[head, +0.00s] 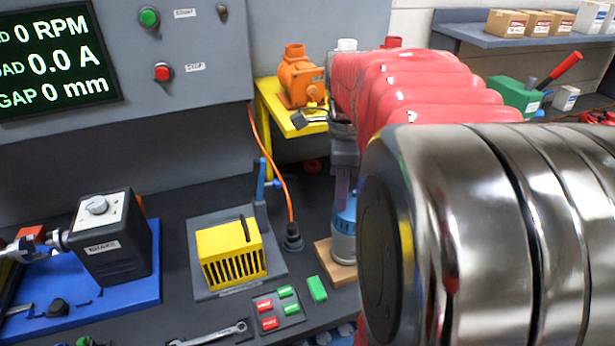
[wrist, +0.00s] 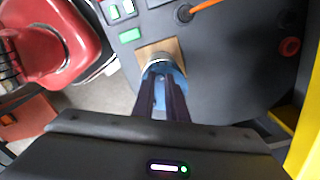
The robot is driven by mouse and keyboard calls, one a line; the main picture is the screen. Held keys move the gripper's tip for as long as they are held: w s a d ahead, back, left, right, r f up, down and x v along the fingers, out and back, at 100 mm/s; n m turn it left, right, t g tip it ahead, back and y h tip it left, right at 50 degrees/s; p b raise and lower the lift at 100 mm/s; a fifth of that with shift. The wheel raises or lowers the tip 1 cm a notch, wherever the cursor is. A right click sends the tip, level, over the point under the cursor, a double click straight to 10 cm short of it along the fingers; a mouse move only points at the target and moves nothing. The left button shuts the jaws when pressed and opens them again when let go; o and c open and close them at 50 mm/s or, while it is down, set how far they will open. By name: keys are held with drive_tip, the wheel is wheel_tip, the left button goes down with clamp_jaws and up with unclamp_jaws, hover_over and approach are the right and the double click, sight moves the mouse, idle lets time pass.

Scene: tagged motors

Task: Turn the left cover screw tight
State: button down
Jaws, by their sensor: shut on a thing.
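My gripper (head: 343,188) points down over the right part of the bench. Its two dark fingers are shut on a blue cylinder (head: 343,238) with a silver band, which is upright at a wooden block (head: 337,270). In the wrist view my gripper (wrist: 161,88) reaches to the blue cylinder (wrist: 176,79), above the wooden block (wrist: 168,48). I cannot tell whether the cylinder touches the block. A yellow slotted cover (head: 230,250) sits on a grey base plate (head: 205,288) left of my gripper. I cannot make out the left cover screw.
An orange cable (head: 277,165) runs down to a black plug (head: 292,238). Red and green blocks (head: 270,322) and a wrench (head: 212,334) lie near the front edge. A dark motor (head: 108,240) stands on a blue plate (head: 140,290). A yellow stand (head: 270,100) is behind.

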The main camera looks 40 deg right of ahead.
drive_tip(key=shift+w+r, duration=0.15)
drive_tip(key=shift+w, duration=0.05)
idle(0.3)
drive_tip(key=c, duration=1.7)
unclamp_jaws()
drive_tip(key=shift+s, duration=0.1)
drive_tip(key=shift+c, duration=0.2)
wheel_tip(320, 180, up, 14)
drive_tip(key=shift+f, duration=0.25)
